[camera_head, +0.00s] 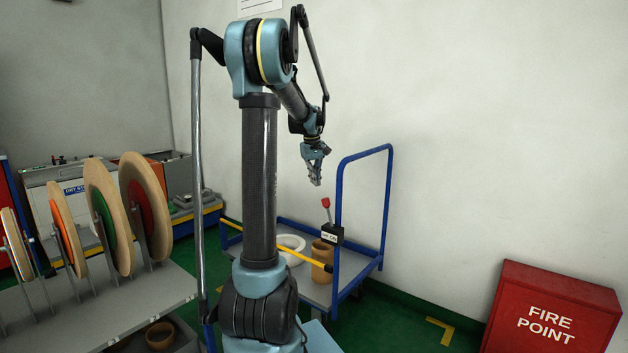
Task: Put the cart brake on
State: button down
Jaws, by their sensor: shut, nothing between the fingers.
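The cart (341,203) is a flat trolley with a blue tubular frame, standing near the wall at the middle right. Its brake lever (328,214) has a red knob and rises from a dark box with a small white label (329,238). The lever looks nearly upright, leaning slightly left at the top; the label is too small to read surely. My gripper (315,180) points down, shut and empty, a little above the red knob in the picture. A gap shows between them.
Several large reels (103,215) stand on a grey bench at left. A red fire point box (551,312) stands at right, with green floor between.

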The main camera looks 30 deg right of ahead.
jog(key=s+f, duration=0.3)
jog(key=f, duration=0.2)
jog(key=shift+s+d+f, duration=0.2)
jog(key=shift+d+f, duration=0.05)
jog(key=shift+f, duration=0.1)
dwell(0.4)
